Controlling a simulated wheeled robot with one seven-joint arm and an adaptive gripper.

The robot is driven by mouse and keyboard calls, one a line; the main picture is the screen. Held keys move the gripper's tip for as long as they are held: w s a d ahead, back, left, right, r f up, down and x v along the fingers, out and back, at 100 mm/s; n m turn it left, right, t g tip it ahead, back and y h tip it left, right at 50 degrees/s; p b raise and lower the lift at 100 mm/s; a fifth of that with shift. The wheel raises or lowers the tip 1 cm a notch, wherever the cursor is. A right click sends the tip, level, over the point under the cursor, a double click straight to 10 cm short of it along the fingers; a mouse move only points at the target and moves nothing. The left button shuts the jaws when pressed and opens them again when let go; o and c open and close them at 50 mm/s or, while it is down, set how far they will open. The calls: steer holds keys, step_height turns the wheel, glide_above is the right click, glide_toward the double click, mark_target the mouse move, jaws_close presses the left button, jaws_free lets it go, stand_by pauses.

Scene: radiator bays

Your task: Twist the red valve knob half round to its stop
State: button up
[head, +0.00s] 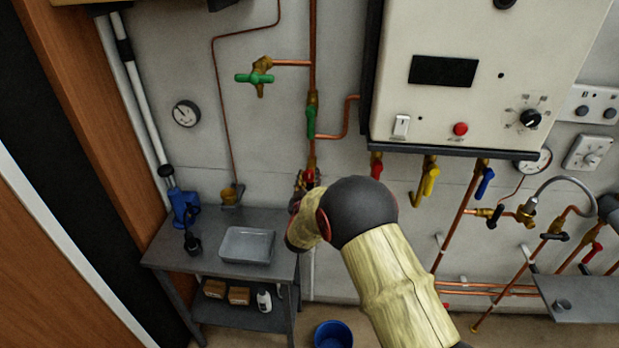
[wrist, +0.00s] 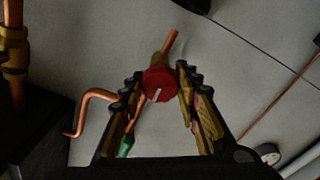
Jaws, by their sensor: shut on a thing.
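The red valve knob (wrist: 160,84) is in the middle of the wrist view, round, with a white mark pointing toward the lower part of the picture. It sits on a brass fitting on a vertical copper pipe. My gripper (wrist: 158,82) is around it, one finger on each side, shut on the knob. In the head view the red knob (head: 309,177) shows only in part on the pipe below the green lever. My gripper (head: 303,183) is at it there, and my arm hides much of the fingers.
A green lever (head: 311,121) and a green tap (head: 255,78) are above. The white boiler (head: 470,110) is to the right, with red, yellow and blue levers under it. A grey bench (head: 223,284) with a tray (head: 247,235) stands below left. A blue bucket (head: 333,334) is on the floor.

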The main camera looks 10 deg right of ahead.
steer(key=shift+c, duration=0.6)
steer(key=shift+f+m+b, duration=0.1)
steer(key=shift+m+b, duration=0.2)
steer(key=shift+b, duration=0.2)
steer(key=m+b, duration=0.3)
steer(key=b, duration=0.2)
steer(key=shift+f+m, duration=0.15)
steer(key=shift+m, duration=0.15)
steer(key=m+b, duration=0.4)
steer(key=b, duration=0.1)
steer(key=shift+m+b, duration=0.3)
steer(key=m+b, duration=0.5)
steer(key=b, duration=0.1)
steer(key=shift+b, duration=0.3)
steer(key=m+b, duration=0.4)
steer(key=shift+r, duration=0.2)
steer(key=o, duration=1.1)
steer(key=shift+c, duration=0.2)
